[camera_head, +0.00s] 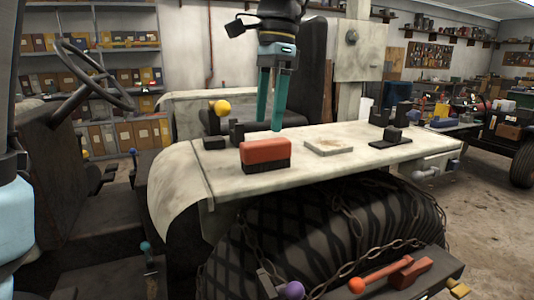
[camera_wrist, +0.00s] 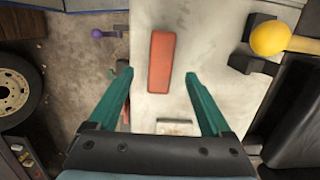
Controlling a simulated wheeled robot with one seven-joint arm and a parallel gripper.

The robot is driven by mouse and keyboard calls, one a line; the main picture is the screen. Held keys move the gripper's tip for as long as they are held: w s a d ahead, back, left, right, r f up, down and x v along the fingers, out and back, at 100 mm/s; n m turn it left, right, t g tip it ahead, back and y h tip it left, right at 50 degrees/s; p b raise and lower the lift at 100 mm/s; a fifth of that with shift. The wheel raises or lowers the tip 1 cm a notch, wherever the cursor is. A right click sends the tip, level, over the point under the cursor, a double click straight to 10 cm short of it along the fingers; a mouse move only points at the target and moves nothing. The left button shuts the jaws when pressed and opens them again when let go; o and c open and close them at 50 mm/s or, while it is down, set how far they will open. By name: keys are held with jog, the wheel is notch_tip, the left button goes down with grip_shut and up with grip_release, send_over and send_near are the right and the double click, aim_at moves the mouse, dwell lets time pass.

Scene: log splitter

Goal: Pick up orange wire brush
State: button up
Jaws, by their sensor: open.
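The orange wire brush (camera_head: 265,152) is a block with an orange top and a dark lower part. It lies on the pale fender top (camera_head: 220,177), near its front edge. In the wrist view the brush (camera_wrist: 160,62) lies lengthwise up the picture, ahead of my fingertips and between their lines. My gripper (camera_head: 278,128) points down with teal fingers spread, above and apart from the brush. In the wrist view my gripper (camera_wrist: 160,75) is open and empty.
A flat pale block (camera_head: 328,147) lies right of the brush. A yellow-knobbed lever (camera_head: 220,107) and dark blocks stand behind it. A black bracket (camera_head: 391,138) sits further right. A chained tyre (camera_head: 330,235) is below the fender.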

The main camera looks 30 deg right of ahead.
aim_at(266, 141)
jog(key=shift+w+a+f+p, duration=0.15)
jog(key=shift+f+p, duration=0.2)
jog(key=shift+f, duration=1.35)
jog(key=shift+s+a+f+p, duration=0.1)
jog(key=shift+f+p, duration=0.25)
jog(key=shift+f, duration=1.3)
grip_shut()
